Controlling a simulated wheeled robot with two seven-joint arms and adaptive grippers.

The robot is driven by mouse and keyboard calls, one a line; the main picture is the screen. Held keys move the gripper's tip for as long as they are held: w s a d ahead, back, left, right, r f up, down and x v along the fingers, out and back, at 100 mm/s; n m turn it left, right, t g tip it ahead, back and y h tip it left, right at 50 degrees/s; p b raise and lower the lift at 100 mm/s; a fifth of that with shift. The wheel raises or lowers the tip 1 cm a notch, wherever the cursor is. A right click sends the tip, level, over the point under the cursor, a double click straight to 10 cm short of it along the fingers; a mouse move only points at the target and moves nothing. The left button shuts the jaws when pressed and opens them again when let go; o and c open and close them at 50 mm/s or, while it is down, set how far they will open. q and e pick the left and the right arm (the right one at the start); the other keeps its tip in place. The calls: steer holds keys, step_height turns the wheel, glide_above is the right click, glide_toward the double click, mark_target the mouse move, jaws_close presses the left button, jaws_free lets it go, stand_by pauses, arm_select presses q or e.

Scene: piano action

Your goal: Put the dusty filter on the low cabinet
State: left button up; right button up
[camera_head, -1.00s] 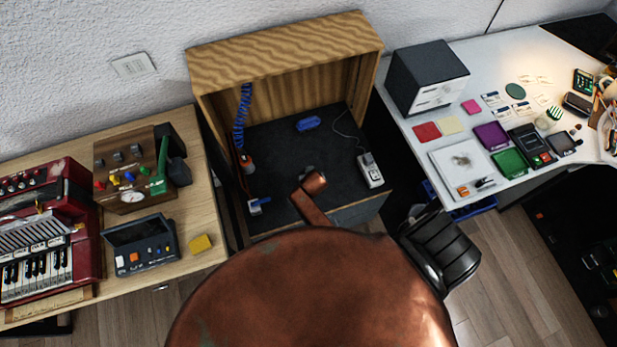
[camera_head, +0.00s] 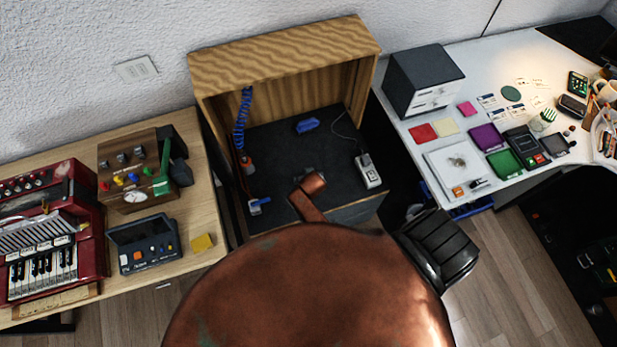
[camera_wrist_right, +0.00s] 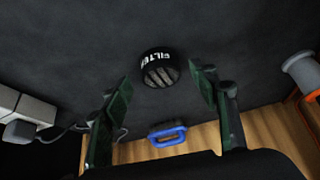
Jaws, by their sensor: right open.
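In the right wrist view a short black round filter (camera_wrist_right: 157,66) with white lettering and a grey slatted face sits on the dark floor of the wooden booth. My right gripper (camera_wrist_right: 162,82) is open, its green-black fingers on either side of the filter's line with visible gaps. Whether the filter is level with the fingertips is unclear. In the head view the copper-coloured parts hide most of that spot. My left gripper is not in view. I cannot tell which piece of furniture is the low cabinet.
The wooden booth (camera_head: 285,58) holds a blue-handled thing (camera_head: 307,125), a white power strip (camera_head: 368,171) and a blue coiled hose (camera_head: 242,120). A wooden desk (camera_head: 207,219) with an accordion (camera_head: 45,230) stands left. A cluttered white table (camera_head: 455,98) stands right.

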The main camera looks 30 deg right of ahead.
steer(key=p+v, duration=0.4)
steer(key=v, duration=0.1)
steer(key=shift+r+p, duration=0.1)
steer(key=shift+p, duration=0.3)
